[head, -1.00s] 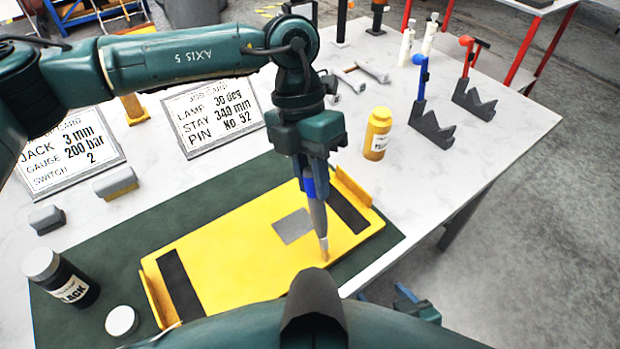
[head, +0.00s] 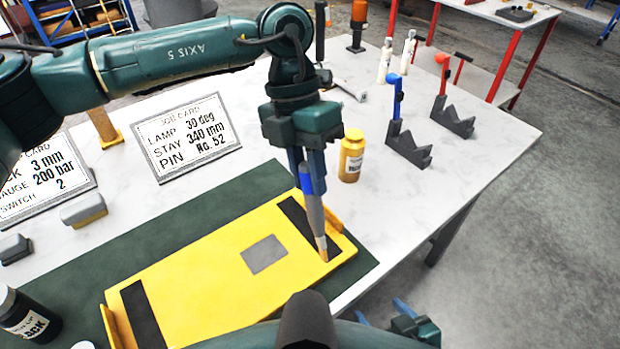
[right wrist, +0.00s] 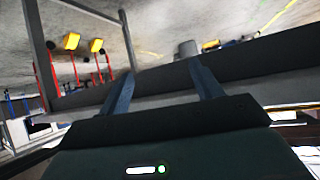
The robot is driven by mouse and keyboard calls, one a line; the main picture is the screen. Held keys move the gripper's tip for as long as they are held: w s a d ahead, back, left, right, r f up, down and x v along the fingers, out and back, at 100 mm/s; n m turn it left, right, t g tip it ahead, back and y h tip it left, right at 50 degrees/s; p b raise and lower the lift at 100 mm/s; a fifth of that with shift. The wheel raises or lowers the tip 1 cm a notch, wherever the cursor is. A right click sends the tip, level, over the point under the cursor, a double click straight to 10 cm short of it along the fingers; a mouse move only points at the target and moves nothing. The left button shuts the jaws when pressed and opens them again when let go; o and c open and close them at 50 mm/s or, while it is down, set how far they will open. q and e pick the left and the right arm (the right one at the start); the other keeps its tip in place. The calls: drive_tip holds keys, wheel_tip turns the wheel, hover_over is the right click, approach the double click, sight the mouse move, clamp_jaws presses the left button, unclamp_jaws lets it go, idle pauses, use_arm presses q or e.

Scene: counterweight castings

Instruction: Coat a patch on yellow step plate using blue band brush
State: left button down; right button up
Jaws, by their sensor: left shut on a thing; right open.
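The yellow step plate (head: 205,290) lies on a dark green mat (head: 200,219) in the head view. It has a grey patch (head: 264,254) and a black strip near each end. My left gripper (head: 308,170) points down over the plate's right end and is shut on the blue band brush (head: 316,218). The brush is nearly upright, bristles down, with its tip by the front end of the right black strip (head: 296,222). I cannot tell whether the tip touches. My right gripper (head: 402,308) is open and empty, low at the front beyond the table edge; its fingers show in the right wrist view (right wrist: 160,85).
Job cards (head: 187,136) and grey blocks (head: 84,210) are at left. Notched dark stands (head: 408,146) are at right. The white tabletop right of the plate is clear.

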use_arm(q)
drive_tip(key=shift+r+p, duration=1.15)
drive_tip(key=shift+r, duration=1.4)
drive_tip(key=shift+f, duration=0.15)
